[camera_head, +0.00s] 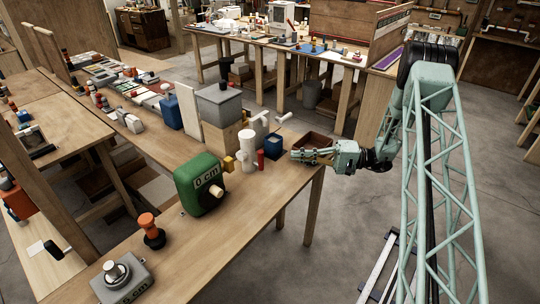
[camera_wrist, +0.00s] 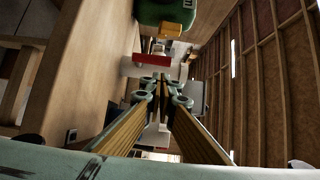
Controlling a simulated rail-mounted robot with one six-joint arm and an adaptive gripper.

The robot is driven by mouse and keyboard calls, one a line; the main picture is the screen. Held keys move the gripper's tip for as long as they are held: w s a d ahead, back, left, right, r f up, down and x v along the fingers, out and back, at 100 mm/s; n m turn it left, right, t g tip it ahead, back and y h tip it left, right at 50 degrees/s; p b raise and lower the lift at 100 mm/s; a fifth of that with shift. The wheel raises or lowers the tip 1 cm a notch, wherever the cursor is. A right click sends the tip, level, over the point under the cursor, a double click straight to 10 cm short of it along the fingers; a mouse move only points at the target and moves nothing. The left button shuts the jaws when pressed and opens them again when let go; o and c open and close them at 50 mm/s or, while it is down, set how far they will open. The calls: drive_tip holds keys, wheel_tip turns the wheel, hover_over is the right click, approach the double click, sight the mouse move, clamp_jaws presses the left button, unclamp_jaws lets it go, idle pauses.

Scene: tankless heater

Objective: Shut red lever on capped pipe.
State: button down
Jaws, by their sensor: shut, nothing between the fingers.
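The white capped pipe (camera_head: 247,148) stands upright near the far right end of the workbench. A small red lever (camera_head: 260,159) shows at its right side; whether it is open or shut is hard to tell at this size. In the wrist view, the red lever (camera_wrist: 150,62) is a bar just beyond the fingertips, with white pipe (camera_wrist: 130,69) beside it. My gripper (camera_head: 293,154) points left toward the pipe from the bench's right end. In the wrist view, my gripper (camera_wrist: 163,77) is shut and empty. I cannot tell whether it touches the lever.
A dark blue box (camera_head: 273,147) stands between the pipe and my gripper. A brown open box (camera_head: 316,140) is just behind my gripper. A grey box (camera_head: 221,104) on wood is behind.

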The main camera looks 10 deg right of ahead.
drive_tip(key=shift+a, duration=0.15)
approach(261, 161)
drive_tip(key=w+a+r, duration=0.1)
drive_tip(key=w+a, duration=0.3)
drive_tip(key=shift+w+a+r+b, duration=0.3)
drive_tip(key=shift+b, duration=0.15)
idle(0.4)
drive_tip(key=shift+d, duration=0.1)
idle(0.5)
drive_tip(key=shift+s+a+h, duration=0.1)
drive_tip(key=shift+a+h, duration=0.1)
drive_tip(key=shift+h, duration=0.1)
